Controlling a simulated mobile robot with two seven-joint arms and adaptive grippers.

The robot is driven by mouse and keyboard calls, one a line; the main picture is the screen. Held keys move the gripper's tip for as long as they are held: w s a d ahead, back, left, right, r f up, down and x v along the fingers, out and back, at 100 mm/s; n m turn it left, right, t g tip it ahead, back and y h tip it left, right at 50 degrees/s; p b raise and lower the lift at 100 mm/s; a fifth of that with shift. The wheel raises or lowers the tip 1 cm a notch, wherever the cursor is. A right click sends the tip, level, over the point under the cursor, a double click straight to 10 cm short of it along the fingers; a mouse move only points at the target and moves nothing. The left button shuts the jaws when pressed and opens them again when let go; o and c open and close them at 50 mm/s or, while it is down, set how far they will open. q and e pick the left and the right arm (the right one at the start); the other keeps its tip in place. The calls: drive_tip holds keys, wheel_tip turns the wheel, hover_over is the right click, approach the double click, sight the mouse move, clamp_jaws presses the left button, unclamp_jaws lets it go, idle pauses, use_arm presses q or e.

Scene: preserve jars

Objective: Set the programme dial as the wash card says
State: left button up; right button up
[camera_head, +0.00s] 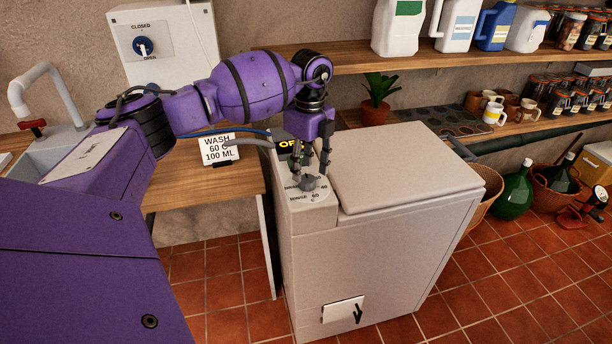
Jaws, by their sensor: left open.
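The wash card (219,150) stands on the wooden worktop left of the machine and reads "WASH 60 C 100 ML". The washing machine (390,185) is a pale top-loading box with its lid shut. The programme dial (311,183) is a small grey knob on the narrow strip left of the lid. Printed marks around it include 40, 60 and "RINSE". A dark display with yellow letters, partly hidden, sits behind it. My left gripper (310,174) points down over the dial, open, its fingers close around the knob; contact is unclear. My right gripper is not in view.
A wall box with a blue knob (144,46) marked CLOSED and OPEN hangs behind my left arm. A sink (65,140) is at the left. A shelf (440,55) holds jugs; a potted plant (378,97) stands behind the machine. Baskets and a green demijohn (513,192) stand right.

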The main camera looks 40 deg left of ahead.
sight(306, 180)
use_arm(q)
wheel_tip(306, 180, down, 2)
drive_tip(key=shift+f, duration=0.2)
drive_tip(key=shift+s+f, duration=0.1)
drive_tip(key=shift+f, duration=0.35)
drive_tip(key=c, duration=1)
drive_tip(key=shift+f, duration=0.1)
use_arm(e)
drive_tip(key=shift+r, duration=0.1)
